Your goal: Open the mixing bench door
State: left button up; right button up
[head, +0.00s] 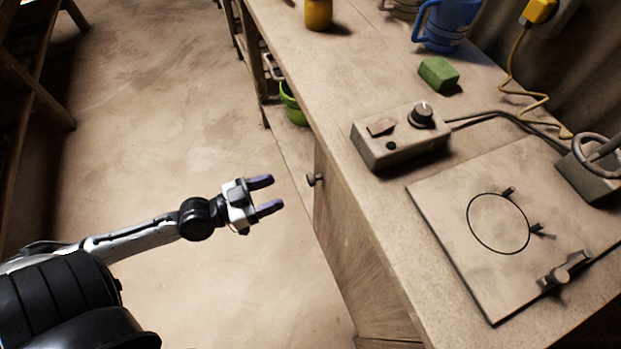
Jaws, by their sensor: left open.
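The mixing bench (345,90) runs from the top middle to the lower right. Its wooden door (352,238) is on the front face below the top and looks shut. A small dark round knob (315,179) sticks out from the door's far upper part. My left gripper (268,195) is open and empty, with its two fingers pointing right toward the knob. A gap shows between the fingertips and the knob. My right gripper is not in view.
On the bench top are a grey control box (400,135) with a dial, a flat plate (470,255) with a black ring, a green sponge (438,74), a blue jug (447,24) and a yellow jar (318,14). A green bucket (292,104) sits under the bench. The floor (180,110) left of the bench is clear.

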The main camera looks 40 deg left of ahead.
aim_at(308, 180)
pick_arm(q)
jog(key=b+x, duration=0.1)
jog(key=x, duration=0.9)
jog(key=shift+s, duration=0.1)
grip_shut()
dwell(0.5)
